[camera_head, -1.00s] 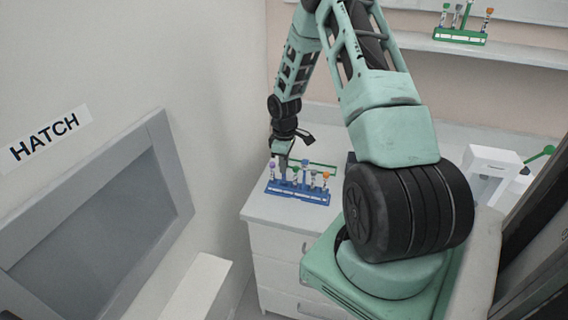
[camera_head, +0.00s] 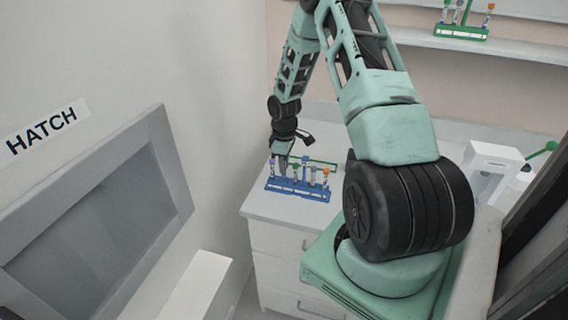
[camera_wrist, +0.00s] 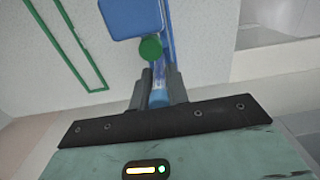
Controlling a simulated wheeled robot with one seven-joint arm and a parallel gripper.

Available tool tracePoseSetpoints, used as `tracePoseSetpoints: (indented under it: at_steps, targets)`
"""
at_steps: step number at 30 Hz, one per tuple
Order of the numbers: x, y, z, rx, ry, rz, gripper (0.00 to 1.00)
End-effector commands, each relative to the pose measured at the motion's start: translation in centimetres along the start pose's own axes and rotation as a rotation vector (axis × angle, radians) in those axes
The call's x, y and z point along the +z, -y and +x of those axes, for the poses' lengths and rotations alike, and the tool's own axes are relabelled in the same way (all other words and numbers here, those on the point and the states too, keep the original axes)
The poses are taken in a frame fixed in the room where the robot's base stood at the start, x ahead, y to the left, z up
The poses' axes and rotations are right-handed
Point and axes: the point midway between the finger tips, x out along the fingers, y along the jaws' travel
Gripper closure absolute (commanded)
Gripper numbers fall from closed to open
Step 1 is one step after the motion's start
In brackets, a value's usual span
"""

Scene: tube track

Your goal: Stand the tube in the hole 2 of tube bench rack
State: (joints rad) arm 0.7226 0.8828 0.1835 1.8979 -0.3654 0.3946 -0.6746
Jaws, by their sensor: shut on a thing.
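My gripper (camera_wrist: 159,88) is shut on a tube with a blue cap (camera_wrist: 158,98), seen between the fingers in the wrist view. In the head view my gripper (camera_head: 282,163) is low over the left part of the blue tube bench rack (camera_head: 298,190). Part of the blue rack (camera_wrist: 130,18) also shows at the top of the wrist view, with a green-capped tube (camera_wrist: 150,48) close beyond the fingers. The held tube's lower end and the hole beneath it cannot be made out.
Tubes with purple (camera_head: 271,163), grey and orange (camera_head: 326,172) caps stand in the blue rack. Another green rack (camera_head: 460,33) with tubes is on the shelf. A wall is close on the left.

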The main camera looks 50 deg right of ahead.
Motion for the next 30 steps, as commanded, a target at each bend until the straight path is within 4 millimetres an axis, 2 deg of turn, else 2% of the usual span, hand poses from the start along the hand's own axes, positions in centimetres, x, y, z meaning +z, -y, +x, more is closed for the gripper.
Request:
tracePoseSetpoints:
  at_steps: [30]
  targets:
    - [0.0, 0.0, 1.3, 0.001, 0.000, 0.000, 1.00]
